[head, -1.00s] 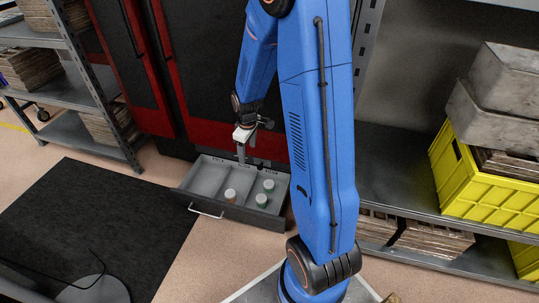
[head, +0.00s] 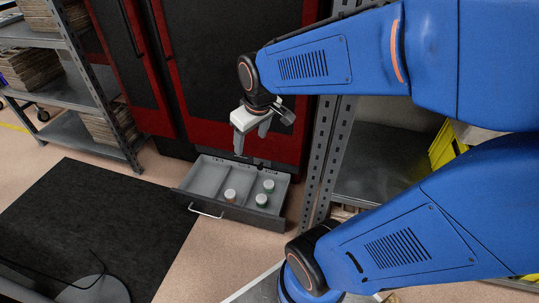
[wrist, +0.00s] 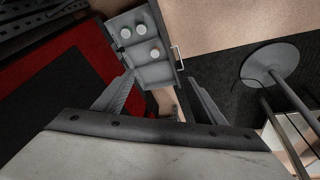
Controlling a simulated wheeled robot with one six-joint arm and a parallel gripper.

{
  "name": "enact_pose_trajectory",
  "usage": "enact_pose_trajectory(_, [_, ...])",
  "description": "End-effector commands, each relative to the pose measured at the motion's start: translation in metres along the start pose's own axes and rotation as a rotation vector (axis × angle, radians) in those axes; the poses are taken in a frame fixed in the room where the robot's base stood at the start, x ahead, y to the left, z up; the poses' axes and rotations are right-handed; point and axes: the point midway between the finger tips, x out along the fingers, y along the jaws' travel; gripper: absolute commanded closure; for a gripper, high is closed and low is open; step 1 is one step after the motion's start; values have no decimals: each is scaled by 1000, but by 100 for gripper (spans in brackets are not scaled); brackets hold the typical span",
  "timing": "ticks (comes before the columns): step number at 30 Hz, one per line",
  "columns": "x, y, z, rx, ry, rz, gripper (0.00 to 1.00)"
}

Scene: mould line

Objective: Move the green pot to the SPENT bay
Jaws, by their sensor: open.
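A grey open drawer (head: 237,213) with several compartments is pulled out low in front of the dark cabinet. A pot with an orange body (head: 230,195) stands in the middle compartment. The left compartment looks empty. Small markings on the drawer's back wall are too small to read. My gripper (head: 252,142) is open and empty, above the rear of the drawer. The wrist view shows the drawer (wrist: 145,74) beyond the spread fingers, with three pots in it.
A red and black cabinet (head: 240,60) stands right behind the drawer. A grey shelf upright (head: 318,165) is close on the right, with a shelf and a yellow crate (head: 444,142) beyond. A black mat (head: 100,215) lies left of the drawer. Loaded shelving (head: 65,85) stands far left.

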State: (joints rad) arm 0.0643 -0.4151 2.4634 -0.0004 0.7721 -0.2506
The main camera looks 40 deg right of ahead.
Motion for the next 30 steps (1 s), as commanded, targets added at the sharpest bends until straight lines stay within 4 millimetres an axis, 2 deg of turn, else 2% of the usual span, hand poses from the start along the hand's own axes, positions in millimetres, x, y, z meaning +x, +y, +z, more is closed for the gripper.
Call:
enact_pose_trajectory(1, [-11,-5,8,15,15,1,36])
enact_pose_trajectory(6, [-41,-18,38,75,47,0,36])
enact_pose_trajectory(15, [-74,-36,85,164,88,-8,36])
enact_pose_trajectory(21, [-79,-40,97,187,96,-11,36])
enact_pose_trajectory(30, [-80,-40,97,188,95,-11,36])
